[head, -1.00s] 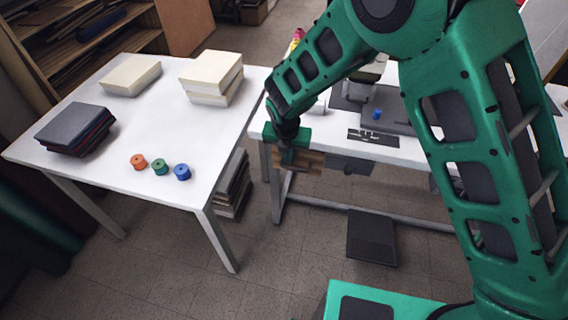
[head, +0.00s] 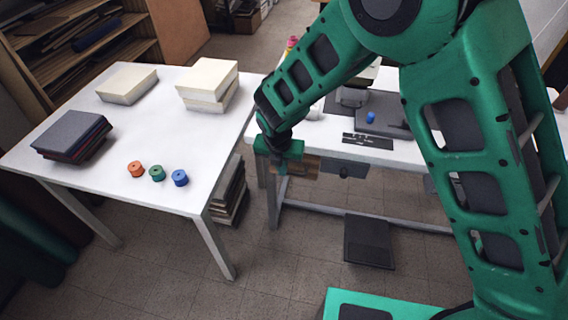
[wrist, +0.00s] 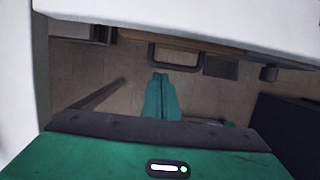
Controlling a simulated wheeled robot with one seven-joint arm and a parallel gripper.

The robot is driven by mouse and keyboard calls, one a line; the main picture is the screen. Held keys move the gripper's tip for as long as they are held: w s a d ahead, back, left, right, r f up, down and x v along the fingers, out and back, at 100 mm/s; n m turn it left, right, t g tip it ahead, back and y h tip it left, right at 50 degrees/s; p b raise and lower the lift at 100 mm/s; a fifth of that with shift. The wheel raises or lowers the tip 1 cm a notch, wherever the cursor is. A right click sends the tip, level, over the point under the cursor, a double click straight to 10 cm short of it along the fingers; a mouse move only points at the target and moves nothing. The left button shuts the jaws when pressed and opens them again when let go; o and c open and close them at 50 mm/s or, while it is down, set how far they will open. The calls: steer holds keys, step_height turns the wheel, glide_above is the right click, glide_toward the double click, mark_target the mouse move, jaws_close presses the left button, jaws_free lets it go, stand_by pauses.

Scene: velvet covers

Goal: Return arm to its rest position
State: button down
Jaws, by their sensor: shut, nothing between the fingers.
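My gripper (head: 283,170) hangs in the air in the head view, pointing down. It is in front of the gap between the left white table (head: 115,158) and the right white table (head: 410,152). Its jaws are shut and hold nothing. My green arm is bent and reaches across the right of the head view, hiding part of the right table. In the wrist view the green gripper body fills the bottom edge, with the tiled floor and a white table edge beyond.
Cream books (head: 208,86), dark books (head: 72,137) and orange, green and blue spools (head: 180,178) stand on the left table. A small blue item (head: 371,117) and a black plate (head: 367,140) lie on the right table. A dark box (head: 369,241) is on the floor.

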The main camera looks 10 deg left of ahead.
steer(key=v, duration=0.9)
steer(key=w+d+r+m, duration=0.1)
steer(key=d+r+m, duration=0.4)
steer(key=d, duration=0.6)
steer(key=w+d+r+m+g+h, duration=0.1)
steer(key=d+r+m, duration=0.2)
steer(key=d+m, duration=0.6)
steer(key=d+r+m, duration=0.3)
steer(key=d+m, duration=0.1)
steer(key=d, duration=0.9)
steer(key=s+d+r+m+g, duration=0.1)
steer(key=s+d+r+m, duration=0.1)
steer(key=s+d+m, duration=0.7)
steer(key=s+d+r+m+g, duration=0.1)
steer(key=s+d+r+m, duration=0.1)
steer(key=s+d+m, duration=0.7)
steer(key=s+d+m+y, duration=0.1)
steer(key=s+d+m, duration=0.2)
steer(key=s+m, duration=0.3)
steer(key=shift+s+d, duration=0.3)
steer(key=shift+s, duration=0.4)
